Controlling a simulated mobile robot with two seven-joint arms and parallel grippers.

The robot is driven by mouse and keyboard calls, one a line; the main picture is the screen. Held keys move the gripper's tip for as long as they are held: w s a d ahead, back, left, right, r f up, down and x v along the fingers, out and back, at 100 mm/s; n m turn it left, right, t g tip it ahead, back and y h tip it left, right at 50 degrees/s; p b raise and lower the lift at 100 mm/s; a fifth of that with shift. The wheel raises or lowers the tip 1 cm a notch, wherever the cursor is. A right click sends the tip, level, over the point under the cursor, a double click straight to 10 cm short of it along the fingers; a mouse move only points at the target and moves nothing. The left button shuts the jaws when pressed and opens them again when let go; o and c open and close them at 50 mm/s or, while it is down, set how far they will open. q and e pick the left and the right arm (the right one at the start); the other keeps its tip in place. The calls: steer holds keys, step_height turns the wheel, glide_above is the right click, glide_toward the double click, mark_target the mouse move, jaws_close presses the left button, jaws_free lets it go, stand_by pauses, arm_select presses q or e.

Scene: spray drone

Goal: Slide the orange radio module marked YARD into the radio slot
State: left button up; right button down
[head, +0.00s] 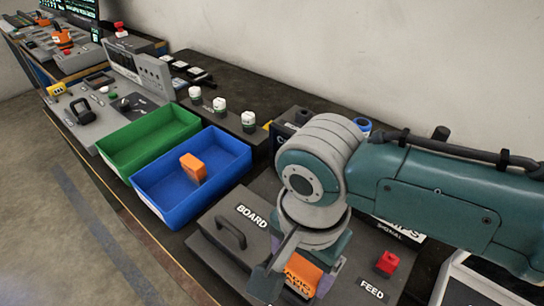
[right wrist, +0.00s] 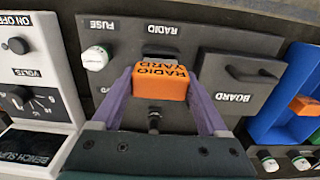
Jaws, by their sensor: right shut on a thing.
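The orange radio module, marked RADIO YARD in the right wrist view (right wrist: 160,82), is held between the two purple fingers of my right gripper (right wrist: 163,100). In the head view the module (head: 302,272) is partly hidden by my right gripper (head: 297,279), which is low over the dark grey unit. The radio slot (right wrist: 161,54) shows as a dark opening under the RADIO label in the right wrist view, just beyond the module and partly hidden by it. I cannot tell whether the module touches the slot. My left gripper is not in view.
The handled BOARD cover (head: 228,240) is left of my right gripper; a red FEED knob (head: 387,263) is to its right. A blue bin (head: 150,204) holds another orange block (head: 193,167). A green bin (head: 112,155) stands beside it. A white FUSE knob (right wrist: 95,57) is near the slot.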

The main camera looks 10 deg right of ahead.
mark_target(301, 266)
steer(key=shift+f+b, duration=0.35)
steer(key=shift+f, duration=0.15)
steer(key=shift+f+b, duration=1.15)
steer(key=shift+f, duration=0.4)
jaws_free()
step_height(301, 266, up, 9)
steer(key=p, duration=0.3)
steer(key=shift+r, duration=0.5)
steer(key=shift+a, duration=0.1)
